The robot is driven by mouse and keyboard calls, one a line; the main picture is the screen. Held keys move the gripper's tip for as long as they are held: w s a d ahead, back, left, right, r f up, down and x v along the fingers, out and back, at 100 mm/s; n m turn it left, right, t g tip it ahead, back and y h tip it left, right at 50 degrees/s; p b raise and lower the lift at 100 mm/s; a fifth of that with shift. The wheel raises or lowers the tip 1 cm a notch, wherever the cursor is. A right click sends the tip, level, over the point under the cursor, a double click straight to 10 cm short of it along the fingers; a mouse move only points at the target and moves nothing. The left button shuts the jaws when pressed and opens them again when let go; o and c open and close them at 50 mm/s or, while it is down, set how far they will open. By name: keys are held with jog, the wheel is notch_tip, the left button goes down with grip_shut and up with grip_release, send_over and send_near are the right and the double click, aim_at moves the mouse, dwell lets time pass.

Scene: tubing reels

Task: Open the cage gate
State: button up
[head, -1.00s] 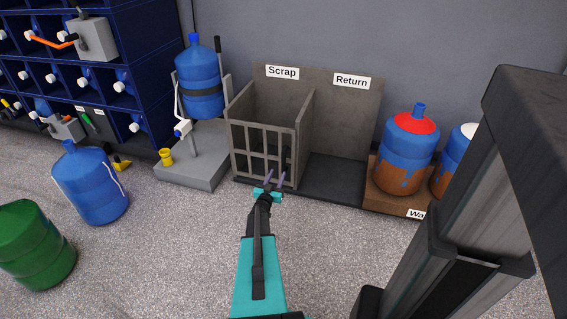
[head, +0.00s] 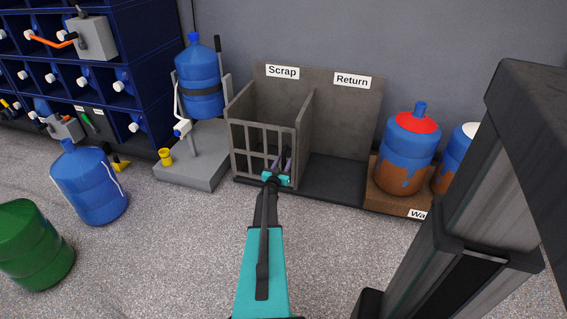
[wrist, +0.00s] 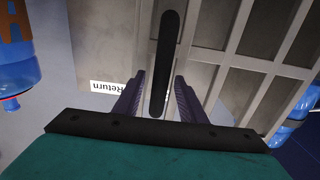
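The cage gate (head: 262,149) is a grey barred panel across the front of the Scrap bay, and it looks closed. Its bars also show in the wrist view (wrist: 262,69). A black bar handle (wrist: 167,50) stands out in the wrist view, near the gate's right side. My gripper (head: 283,160) is at the gate's lower right. In the wrist view its two purple fingers (wrist: 160,76) are spread, one on each side of the handle's near end, with gaps showing. In the head view the handle is hard to make out behind the fingers.
The Return bay (head: 335,175) to the right is empty. A brown crate (head: 401,191) with large bottles stands further right. A grey stand (head: 200,160) holding a blue bottle is left of the cage. The floor in front is clear.

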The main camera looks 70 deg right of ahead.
jog(key=shift+d, duration=0.3)
grip_shut()
jog(key=shift+a, duration=0.1)
